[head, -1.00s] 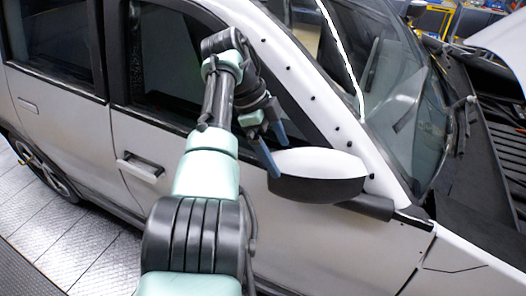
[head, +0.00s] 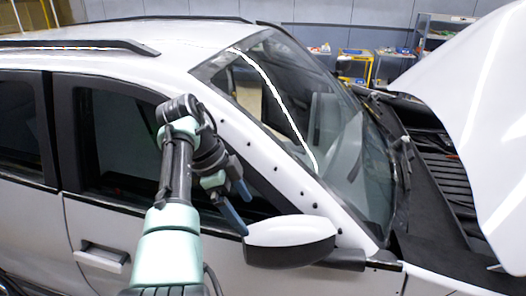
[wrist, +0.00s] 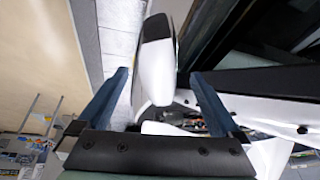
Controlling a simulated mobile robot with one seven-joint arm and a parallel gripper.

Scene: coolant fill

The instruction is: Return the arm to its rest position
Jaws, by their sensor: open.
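My arm reaches up in front of the car's side window in the head view. My gripper (head: 233,205) hangs at its end, just left of the white side mirror (head: 290,238). In the wrist view my gripper (wrist: 160,88) has its two blue fingers spread wide with nothing held between them. The mirror (wrist: 155,65) shows beyond and between the fingers. Whether a fingertip touches the mirror I cannot tell.
The white car (head: 40,230) fills most of the head view, close to my arm. Its raised hood (head: 470,110) stands at the right. Shelves (head: 440,35) and a yellow cart (head: 353,66) stand at the back. A door handle (head: 102,257) lies left of my arm.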

